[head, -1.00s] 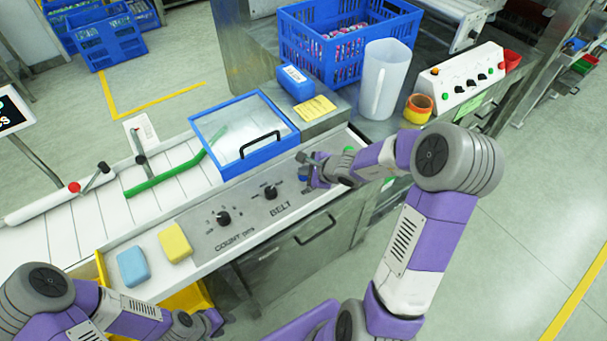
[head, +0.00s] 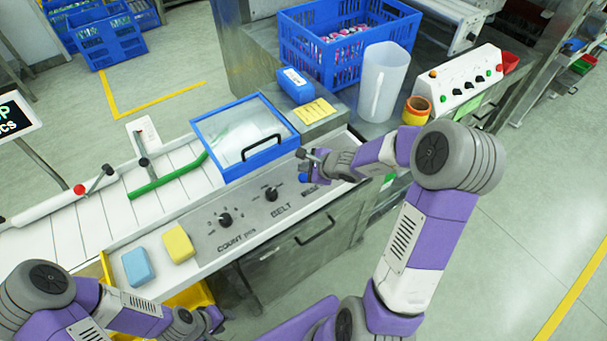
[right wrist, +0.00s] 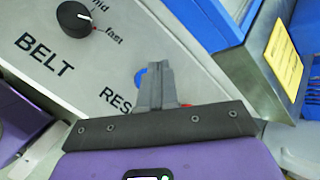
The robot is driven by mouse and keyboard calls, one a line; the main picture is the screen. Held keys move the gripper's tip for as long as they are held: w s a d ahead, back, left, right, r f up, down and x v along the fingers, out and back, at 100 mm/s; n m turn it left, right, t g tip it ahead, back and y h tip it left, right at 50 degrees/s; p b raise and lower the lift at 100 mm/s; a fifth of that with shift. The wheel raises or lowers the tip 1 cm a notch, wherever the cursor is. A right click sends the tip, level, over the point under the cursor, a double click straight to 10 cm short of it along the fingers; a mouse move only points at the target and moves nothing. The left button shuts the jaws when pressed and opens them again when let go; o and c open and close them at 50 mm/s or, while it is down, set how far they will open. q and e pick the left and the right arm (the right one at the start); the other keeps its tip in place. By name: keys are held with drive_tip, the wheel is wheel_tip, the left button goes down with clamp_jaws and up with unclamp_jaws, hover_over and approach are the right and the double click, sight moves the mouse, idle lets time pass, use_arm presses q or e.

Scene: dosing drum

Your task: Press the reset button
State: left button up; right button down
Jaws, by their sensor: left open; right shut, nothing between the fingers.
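The blue reset button (head: 304,177) is on the grey control panel (head: 240,240), at its right end. In the right wrist view the blue button (right wrist: 139,76) shows only in part, above the printed letters "RES"; my fingers cover the rest. My right gripper (head: 303,155) is shut and empty, with its fingertips over the button. In the right wrist view the shut fingers (right wrist: 155,70) lie across the button's right side; I cannot tell whether they touch it. My left gripper (head: 217,318) is open and empty at the lower left, away from the panel's buttons.
The BELT knob (head: 271,193) and COUNT knob (head: 225,219) are left of the button. A red part (right wrist: 186,105) shows beside my fingers. Blue and yellow blocks (head: 178,244) lie at the panel's left end. A blue-framed clear lid (head: 245,135) stands behind the panel.

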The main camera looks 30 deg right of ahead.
sight(305, 179)
drive_tip(key=shift+r+p, duration=1.4)
drive_tip(key=shift+r, duration=0.6)
drive_tip(key=shift+f, duration=0.1)
